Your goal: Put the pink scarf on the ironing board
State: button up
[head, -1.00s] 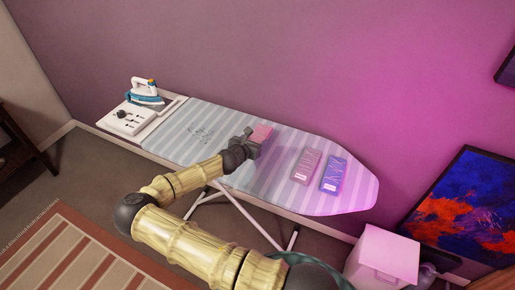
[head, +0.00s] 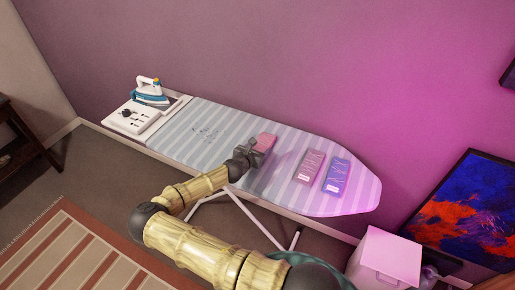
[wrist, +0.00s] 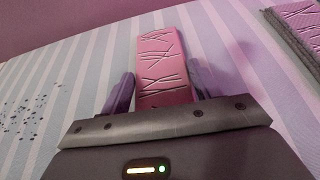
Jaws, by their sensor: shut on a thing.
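The pink scarf (head: 266,142) is a folded pink block with thin dark and white lines. It shows upright in the wrist view (wrist: 164,68), between the two fingers of my gripper (wrist: 160,92). My gripper (head: 256,147) is shut on the scarf, over the middle of the striped ironing board (head: 230,135). The scarf is at or just above the board's cover; I cannot tell whether it touches. Its near end is hidden by my gripper.
A mauve folded piece (head: 309,166) and a purple one (head: 336,177) lie on the board to the right. An iron (head: 150,92) stands at the board's left end, by a white panel (head: 130,116). A pink box (head: 385,258) stands on the floor at right.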

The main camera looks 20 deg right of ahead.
jog(key=o, duration=1)
jog(key=b+v, duration=0.2)
jog(key=v, duration=1)
jog(key=shift+r, duration=0.15)
